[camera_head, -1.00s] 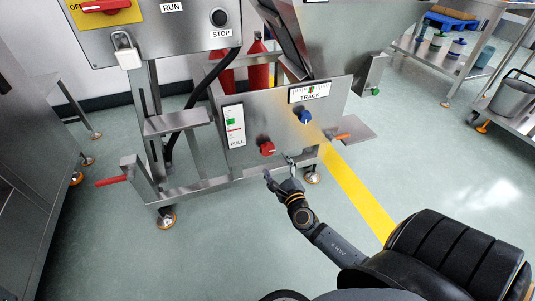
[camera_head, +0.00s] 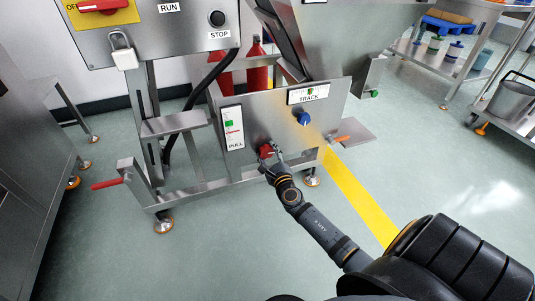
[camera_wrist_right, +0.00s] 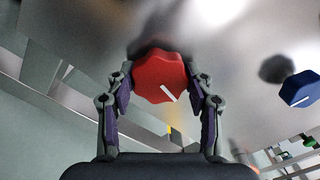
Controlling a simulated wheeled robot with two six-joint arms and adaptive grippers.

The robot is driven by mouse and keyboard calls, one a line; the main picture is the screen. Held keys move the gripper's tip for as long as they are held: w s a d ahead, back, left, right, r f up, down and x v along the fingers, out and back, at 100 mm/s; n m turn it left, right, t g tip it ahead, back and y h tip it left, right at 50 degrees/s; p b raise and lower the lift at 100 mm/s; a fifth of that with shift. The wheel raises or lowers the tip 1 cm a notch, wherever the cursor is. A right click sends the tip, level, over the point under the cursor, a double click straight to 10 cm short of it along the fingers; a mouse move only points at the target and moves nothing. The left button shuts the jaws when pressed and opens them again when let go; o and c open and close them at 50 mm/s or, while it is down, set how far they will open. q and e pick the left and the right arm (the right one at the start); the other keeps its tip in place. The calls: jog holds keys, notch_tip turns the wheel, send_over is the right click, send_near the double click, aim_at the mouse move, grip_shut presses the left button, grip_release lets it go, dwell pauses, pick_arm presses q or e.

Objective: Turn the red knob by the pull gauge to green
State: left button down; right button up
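The red knob (camera_head: 266,150) sits on the steel panel below the PULL gauge (camera_head: 232,127), a white strip with a green block in its upper half. In the right wrist view the knob (camera_wrist_right: 160,77) is lobed, with a white pointer line slanting to lower right. My right gripper (camera_head: 273,157) is at the knob. In the wrist view its two fingers (camera_wrist_right: 162,82) stand on either side of the knob, open, with what looks like a slight gap at the right. Firm contact cannot be told. My left gripper is out of view.
A blue knob (camera_head: 304,118) under the TRACK gauge (camera_head: 308,93) sits to the right, clear of the fingers. An orange-tipped lever (camera_head: 341,139) is further right. A red-handled crank (camera_head: 107,184) sticks out at left. Open floor lies in front.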

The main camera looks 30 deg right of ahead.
jog(key=c, duration=0.5)
jog(key=shift+o, duration=0.2)
jog(key=shift+m, duration=0.4)
